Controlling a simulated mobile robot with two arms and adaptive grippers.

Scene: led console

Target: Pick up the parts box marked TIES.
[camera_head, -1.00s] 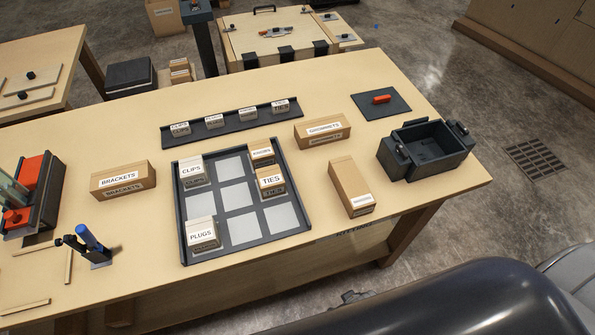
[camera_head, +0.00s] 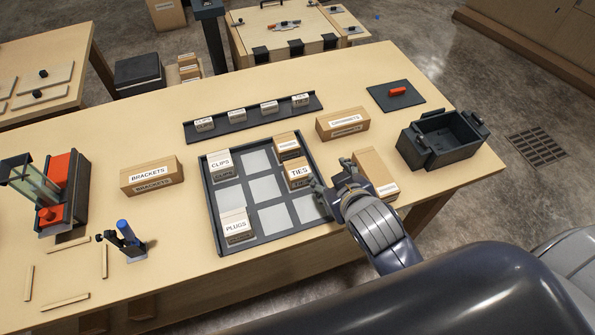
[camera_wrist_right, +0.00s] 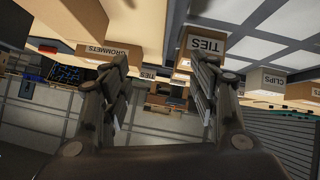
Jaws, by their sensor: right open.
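The TIES box (camera_head: 297,175) is a small cardboard box with a white label, upright in the right column of the dark grid tray (camera_head: 212,221). In the right wrist view the TIES box (camera_wrist_right: 206,44) shows at the top, beyond the right-hand finger. My right gripper (camera_head: 331,180) is open and empty, just right of the TIES box at the tray's right edge. Its two fingers (camera_wrist_right: 158,65) stand wide apart in the wrist view. I cannot tell whether a finger touches the box. My left gripper is not in view.
A smaller box (camera_head: 286,145) stands close behind TIES. CLIPS (camera_head: 221,166) and PLUGS (camera_head: 236,228) sit in the tray's left column. A long box (camera_head: 374,168) lies right of my gripper, partly hidden by it. GROMMETS (camera_head: 342,124) and a dark bin (camera_head: 440,139) stand behind and right.

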